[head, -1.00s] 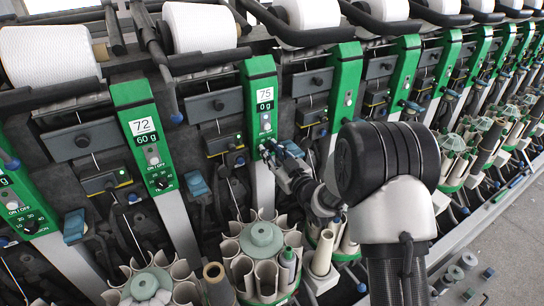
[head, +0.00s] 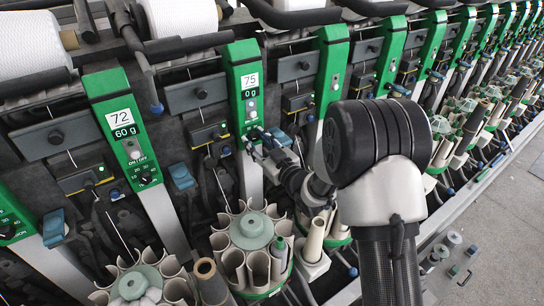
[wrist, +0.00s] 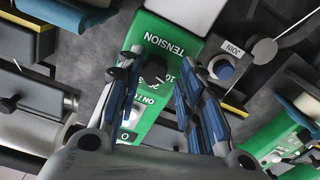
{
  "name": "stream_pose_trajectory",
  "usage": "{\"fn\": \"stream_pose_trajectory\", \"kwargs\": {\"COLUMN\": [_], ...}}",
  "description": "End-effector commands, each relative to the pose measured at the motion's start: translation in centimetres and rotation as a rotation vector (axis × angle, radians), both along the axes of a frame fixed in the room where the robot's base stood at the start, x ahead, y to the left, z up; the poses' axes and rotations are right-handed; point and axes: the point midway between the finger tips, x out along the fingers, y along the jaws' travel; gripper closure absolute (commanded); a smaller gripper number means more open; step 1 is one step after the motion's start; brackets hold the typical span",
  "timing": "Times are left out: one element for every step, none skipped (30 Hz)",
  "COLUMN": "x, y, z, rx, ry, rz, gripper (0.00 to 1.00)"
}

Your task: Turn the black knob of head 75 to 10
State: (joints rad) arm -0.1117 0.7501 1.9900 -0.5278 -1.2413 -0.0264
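Head 75 is the green panel (head: 241,62) with a white "75" label and a "0 g" display. In the head view my gripper (head: 260,138) is at its lower part and covers its knob. In the wrist view the green panel (wrist: 175,38) shows upside down with the word TENSION. The black knob (wrist: 153,71) is partly hidden between my fingers. My gripper (wrist: 160,72) is open, with one fingertip on each side of the knob. I cannot tell whether they touch it. The knob's pointer setting cannot be read.
Head 72 (head: 121,116), showing 60 g, stands to the left with its own black knob. More green heads run off to the right. Below head 75 is a round magazine of tubes (head: 251,232). A round JOIN button (wrist: 223,68) sits beside the panel.

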Motion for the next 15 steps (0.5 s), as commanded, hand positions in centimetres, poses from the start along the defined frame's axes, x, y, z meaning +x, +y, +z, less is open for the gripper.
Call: {"fn": "stream_pose_trajectory", "kwargs": {"x": [-1.5, -2.0, -2.8, -3.3, -3.8, -4.5, -5.0, -5.4, -6.0, -6.4, -6.7, -7.1, -7.3, -7.5, -7.7], "y": [-2.0, -2.4, -2.9, -3.3, -3.6, -4.0, -4.4, -4.6, -4.9, -5.1, -5.4, -5.6, -5.7, -5.8, -5.9], "z": [-0.9, -0.9, -0.9, -0.9, -0.8, -0.8, -0.8, -0.9, -0.9, -0.9, -0.8, -0.8, -0.8, -0.8, -0.8], "rx": [-0.001, -0.002, -0.002, -0.002, -0.002, -0.001, -0.002, -0.002, -0.003, -0.002, -0.002, -0.001, -0.002, -0.002, -0.003], "ry": [0.025, 0.026, 0.025, 0.025, 0.025, 0.026, 0.026, 0.026, 0.027, 0.027, 0.026, 0.026, 0.026, 0.026, 0.026], "rz": [-0.019, -0.020, -0.021, -0.022, -0.021, -0.020, -0.020, -0.019, -0.018, -0.018, -0.018, -0.018, -0.017, -0.016, -0.015], "gripper": [0.55, 0.55, 0.55, 0.55, 0.55, 0.55, 0.55, 0.55, 0.55, 0.55, 0.55, 0.55, 0.55, 0.55, 0.55]}}
